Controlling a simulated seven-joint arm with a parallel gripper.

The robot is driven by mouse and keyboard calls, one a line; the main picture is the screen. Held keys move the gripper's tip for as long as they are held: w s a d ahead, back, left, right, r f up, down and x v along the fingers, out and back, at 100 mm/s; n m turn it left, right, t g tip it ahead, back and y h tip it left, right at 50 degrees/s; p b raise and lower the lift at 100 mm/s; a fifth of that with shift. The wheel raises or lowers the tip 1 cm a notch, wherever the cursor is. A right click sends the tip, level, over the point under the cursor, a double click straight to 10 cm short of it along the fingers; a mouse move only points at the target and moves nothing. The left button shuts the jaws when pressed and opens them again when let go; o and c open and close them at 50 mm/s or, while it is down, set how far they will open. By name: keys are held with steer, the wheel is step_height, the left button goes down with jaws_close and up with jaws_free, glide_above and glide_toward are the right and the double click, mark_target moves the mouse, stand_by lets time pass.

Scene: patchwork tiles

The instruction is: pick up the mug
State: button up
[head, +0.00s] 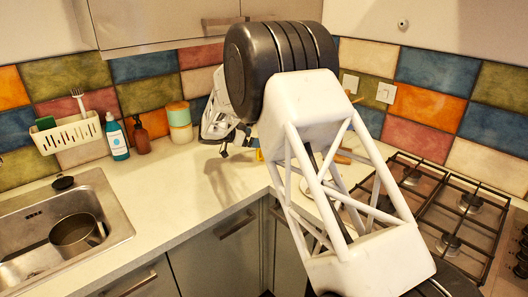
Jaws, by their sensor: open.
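I cannot make out a clear mug in the head view. A round grey metal vessel with a handle (77,234) sits in the sink at the left; I cannot tell whether it is a mug or a small pot. My gripper (236,148) is open over the back corner of the counter, right of the stacked canisters and well apart from the sink. My arm hides part of the counter behind it. A small yellow thing (259,155) shows beside the gripper, mostly hidden.
A blue bottle (117,139), a brown dispenser (141,138) and stacked canisters (180,125) stand along the tiled wall. A gas hob (440,215) is at the right. The counter (165,195) is clear in front.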

steer(key=shift+w+d+f, duration=0.1)
steer(key=shift+d, duration=0.05)
steer(key=shift+x, duration=2.55)
steer(key=shift+f, duration=0.15)
steer(key=shift+c, duration=0.2)
steer(key=c, duration=1.1)
steer(key=shift+o, duration=0.2)
step_height(320, 180, up, 28)
